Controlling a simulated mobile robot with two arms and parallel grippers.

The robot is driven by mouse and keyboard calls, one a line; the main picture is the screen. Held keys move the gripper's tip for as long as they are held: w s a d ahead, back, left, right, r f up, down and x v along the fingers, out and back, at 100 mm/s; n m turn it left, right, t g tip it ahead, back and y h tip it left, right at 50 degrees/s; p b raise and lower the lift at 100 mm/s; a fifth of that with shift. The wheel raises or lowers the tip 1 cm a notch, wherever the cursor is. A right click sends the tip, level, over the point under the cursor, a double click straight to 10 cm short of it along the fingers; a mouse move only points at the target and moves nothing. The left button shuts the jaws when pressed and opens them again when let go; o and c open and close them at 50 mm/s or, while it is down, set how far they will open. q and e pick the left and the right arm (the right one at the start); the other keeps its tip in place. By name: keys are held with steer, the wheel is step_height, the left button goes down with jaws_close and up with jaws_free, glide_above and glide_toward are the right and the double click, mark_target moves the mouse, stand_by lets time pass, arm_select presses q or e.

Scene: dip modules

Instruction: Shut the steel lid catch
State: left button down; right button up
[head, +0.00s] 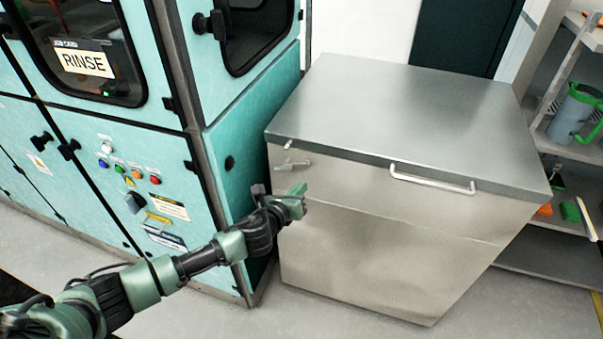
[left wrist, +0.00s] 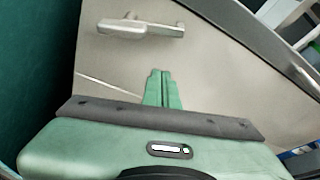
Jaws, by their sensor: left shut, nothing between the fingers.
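A steel chest has a flat lid (head: 410,105), closed down on its body. The lid catch (head: 292,164) is a small steel lever at the upper left of the chest's front, under the lid edge. In the left wrist view the catch (left wrist: 140,27) shows as a lever lying roughly level, with a pin at its left part. My left gripper (head: 298,192) is just below the catch in the head view, apart from it. In the left wrist view the green fingers (left wrist: 162,88) are together with nothing between them, below the catch. My right gripper is not in view.
A bar handle (head: 432,180) sticks out from the lid's front edge. A teal machine (head: 225,130) with a RINSE sign stands close at the chest's left. A shelf (head: 560,150) with a jug (head: 575,112) stands at the right. The floor (head: 330,318) in front is clear.

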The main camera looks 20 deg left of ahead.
mark_target(292, 166)
arm_select(q)
steer(key=x, duration=0.3)
steer(key=shift+w+f, duration=0.1)
steer(key=shift+w, duration=0.15)
steer(key=r+p, duration=0.1)
steer(key=r, duration=0.1)
steer(key=shift+w+a+r+p, duration=0.15)
steer(key=shift+a+r+p, duration=0.15)
steer(key=shift+p, duration=0.1)
steer(key=shift+a+r, duration=0.2)
steer(key=shift+r, duration=0.15)
steer(key=shift+a+r+p, duration=0.15)
steer(key=shift+r+p, duration=0.1)
steer(key=shift+p, duration=0.05)
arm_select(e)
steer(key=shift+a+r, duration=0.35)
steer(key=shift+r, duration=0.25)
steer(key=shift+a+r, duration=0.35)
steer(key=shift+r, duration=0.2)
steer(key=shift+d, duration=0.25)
arm_select(q)
steer(key=shift+d+r, duration=0.1)
steer(key=shift+d, duration=0.1)
